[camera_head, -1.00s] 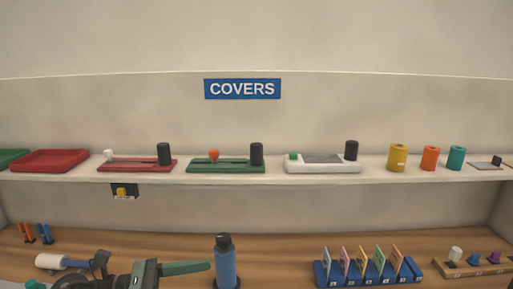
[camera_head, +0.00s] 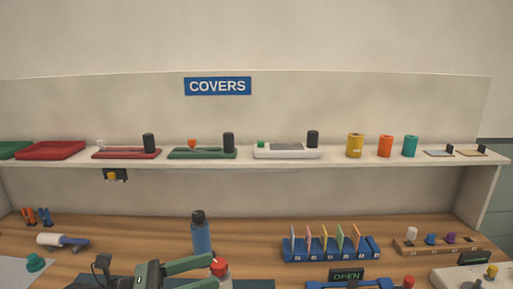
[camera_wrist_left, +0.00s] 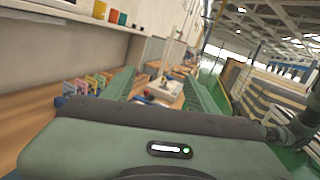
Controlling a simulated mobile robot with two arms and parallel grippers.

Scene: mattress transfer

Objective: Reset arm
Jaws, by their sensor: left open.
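My left gripper (camera_head: 206,273) shows at the bottom of the head view, left of centre. Its two green fingers are spread apart and point right, with nothing seen between them. A red-capped bottle (camera_head: 221,268) shows at its fingertips; I cannot tell whether they touch. In the left wrist view the open fingers (camera_wrist_left: 160,88) reach forward with a clear gap between them. My right gripper is not in view.
A white shelf (camera_head: 330,163) holds trays, devices and coloured cylinders. On the wooden bench, a blue bottle (camera_head: 201,234) stands behind my left gripper, and a blue card rack (camera_head: 330,250) stands to the right. Striped stacked layers (camera_wrist_left: 272,92) show right in the wrist view.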

